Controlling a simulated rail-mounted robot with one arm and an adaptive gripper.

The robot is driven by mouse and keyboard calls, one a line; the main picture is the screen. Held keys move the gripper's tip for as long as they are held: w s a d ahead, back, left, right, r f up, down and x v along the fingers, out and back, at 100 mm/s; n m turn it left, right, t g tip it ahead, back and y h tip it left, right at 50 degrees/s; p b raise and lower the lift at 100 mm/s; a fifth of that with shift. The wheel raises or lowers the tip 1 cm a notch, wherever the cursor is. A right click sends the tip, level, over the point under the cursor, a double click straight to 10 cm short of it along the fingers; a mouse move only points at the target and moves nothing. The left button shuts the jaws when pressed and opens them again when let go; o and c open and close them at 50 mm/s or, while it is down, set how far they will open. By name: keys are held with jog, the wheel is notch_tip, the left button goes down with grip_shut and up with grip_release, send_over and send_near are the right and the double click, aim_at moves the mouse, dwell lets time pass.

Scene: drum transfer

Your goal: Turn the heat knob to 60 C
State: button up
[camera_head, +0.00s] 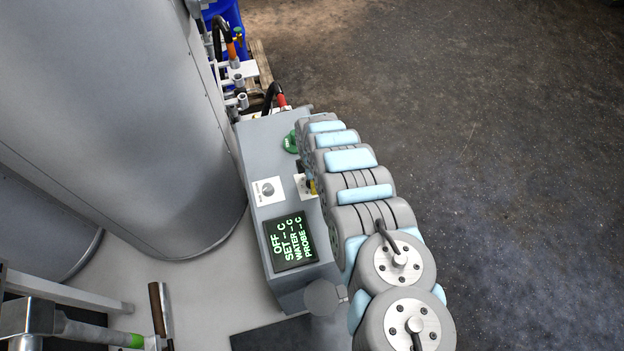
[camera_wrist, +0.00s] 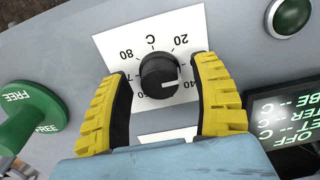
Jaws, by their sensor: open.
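The heat knob (camera_wrist: 158,77) is a round black knob on a white dial plate (camera_wrist: 112,45) marked in C. In the wrist view its white pointer line points right, close to the 40 mark. My gripper (camera_wrist: 161,70) is open, with one yellow-and-black finger on each side of the knob. Whether the fingers touch it is unclear. In the head view my arm hides most of this plate (camera_head: 302,184), and a bit of yellow finger shows beside it. The display (camera_head: 289,242) reads OFF, with dashes for SET, WATER and PROBE.
A green handle marked FREE (camera_wrist: 27,118) is left of the dial, and a green lamp (camera_wrist: 290,15) is at upper right. Another white plate with a grey knob (camera_head: 268,190) is on the same box. A large grey drum (camera_head: 125,120) stands left of it.

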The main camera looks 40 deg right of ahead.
grip_shut()
